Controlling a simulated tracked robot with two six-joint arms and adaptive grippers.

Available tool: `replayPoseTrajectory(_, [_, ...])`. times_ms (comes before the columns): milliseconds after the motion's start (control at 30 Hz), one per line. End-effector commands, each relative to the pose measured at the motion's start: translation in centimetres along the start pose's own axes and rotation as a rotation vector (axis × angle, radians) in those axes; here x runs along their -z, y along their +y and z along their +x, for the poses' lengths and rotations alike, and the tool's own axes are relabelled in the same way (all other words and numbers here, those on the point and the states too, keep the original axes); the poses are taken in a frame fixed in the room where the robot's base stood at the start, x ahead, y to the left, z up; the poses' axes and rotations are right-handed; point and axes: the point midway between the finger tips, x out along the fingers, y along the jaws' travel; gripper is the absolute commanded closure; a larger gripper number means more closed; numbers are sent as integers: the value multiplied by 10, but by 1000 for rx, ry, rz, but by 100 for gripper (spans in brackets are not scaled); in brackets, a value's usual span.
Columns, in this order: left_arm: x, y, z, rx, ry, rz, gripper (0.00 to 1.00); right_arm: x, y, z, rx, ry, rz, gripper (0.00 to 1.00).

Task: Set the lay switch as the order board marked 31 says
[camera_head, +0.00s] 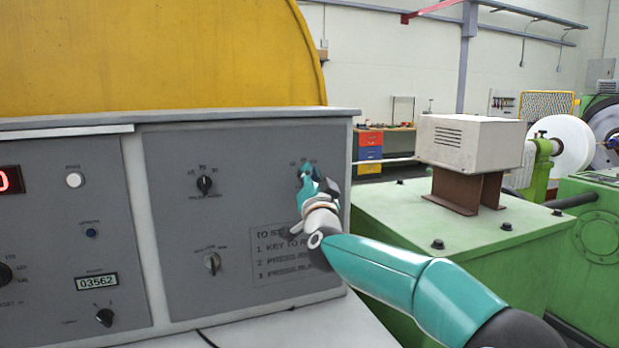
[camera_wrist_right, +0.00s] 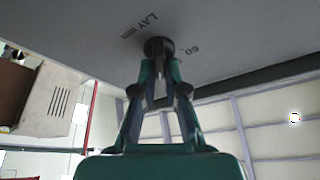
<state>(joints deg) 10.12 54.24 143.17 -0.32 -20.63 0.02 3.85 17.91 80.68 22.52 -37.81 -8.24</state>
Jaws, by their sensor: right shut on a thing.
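The lay switch is a black round knob (camera_wrist_right: 158,46) on the grey panel, with the lettering "LAY mm" and "60" beside it in the right wrist view. My right gripper (camera_head: 307,172) reaches the upper right of the panel and is shut on this knob; its fingertips (camera_wrist_right: 160,66) are at the knob in the wrist view. The fingers hide part of the knob and its scale, so its setting cannot be read. My left gripper is not in view. No order board marked 31 can be seen.
The grey panel (camera_head: 240,245) also carries an upper knob (camera_head: 204,184), a key switch (camera_head: 212,262) and printed start steps. A green machine housing (camera_head: 480,240) with a beige box (camera_head: 468,140) stands right of the panel.

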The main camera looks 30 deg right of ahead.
Motion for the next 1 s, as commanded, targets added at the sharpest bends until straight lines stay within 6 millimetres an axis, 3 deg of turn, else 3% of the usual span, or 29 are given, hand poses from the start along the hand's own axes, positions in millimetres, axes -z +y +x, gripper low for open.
replayPoseTrajectory(300, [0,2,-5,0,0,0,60,1,0,1,-60,1,148,100])
replayPoseTrajectory(867, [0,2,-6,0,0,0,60,2,1,0,-75,3,185,100])
replayPoseTrajectory(900, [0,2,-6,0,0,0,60,2,1,0,-75,3,184,85])
replayPoseTrajectory(1000, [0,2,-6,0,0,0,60,2,2,0,-76,3,184,69])
